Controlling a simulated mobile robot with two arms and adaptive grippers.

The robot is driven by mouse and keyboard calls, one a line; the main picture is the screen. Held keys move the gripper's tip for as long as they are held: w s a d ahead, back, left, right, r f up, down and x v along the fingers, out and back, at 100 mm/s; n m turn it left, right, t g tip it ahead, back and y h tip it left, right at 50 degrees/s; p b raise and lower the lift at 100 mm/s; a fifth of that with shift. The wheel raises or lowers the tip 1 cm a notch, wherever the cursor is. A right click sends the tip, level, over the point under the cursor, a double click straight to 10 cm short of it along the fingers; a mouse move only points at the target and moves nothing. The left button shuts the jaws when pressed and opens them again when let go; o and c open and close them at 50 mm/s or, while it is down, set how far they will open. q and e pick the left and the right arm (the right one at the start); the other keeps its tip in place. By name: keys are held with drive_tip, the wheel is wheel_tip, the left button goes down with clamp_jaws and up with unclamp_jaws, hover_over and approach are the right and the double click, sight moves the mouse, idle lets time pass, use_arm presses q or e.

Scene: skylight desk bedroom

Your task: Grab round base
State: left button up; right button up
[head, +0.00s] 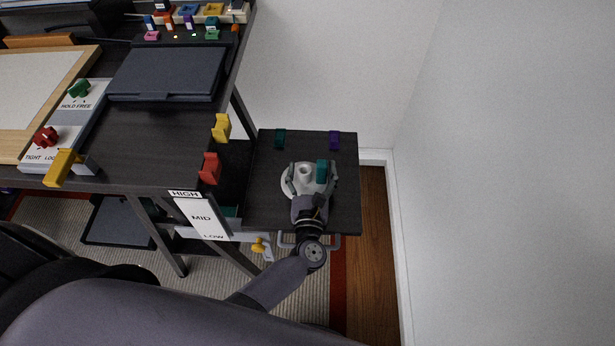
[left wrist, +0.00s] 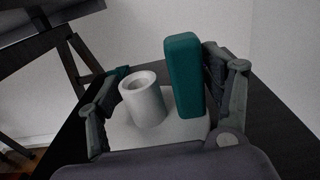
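The round base (head: 296,181) is white with a hollow upright post (left wrist: 146,102) in its middle. It sits on a small dark side table (head: 262,205). A teal upright block (head: 322,172) stands at the right side of the post; it shows large in the left wrist view (left wrist: 185,75). My left gripper (head: 309,183) is over the base, its fingers spread wide on either side. The right finger is close beside the teal block; I cannot tell whether they touch. A gap shows between the left finger and the post. My right gripper is not in view.
A teal clip (head: 280,138) and a purple clip (head: 334,140) are at the side table's back edge. The large desk (head: 160,135) stands at the left, with a yellow clip (head: 221,128) and a red clip (head: 210,168) at its edge. A white wall (head: 500,170) is at the right.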

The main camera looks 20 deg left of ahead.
use_arm(q)
drive_tip(key=c, duration=1.1)
drive_tip(key=shift+r, duration=0.1)
drive_tip(key=shift+r, duration=0.1)
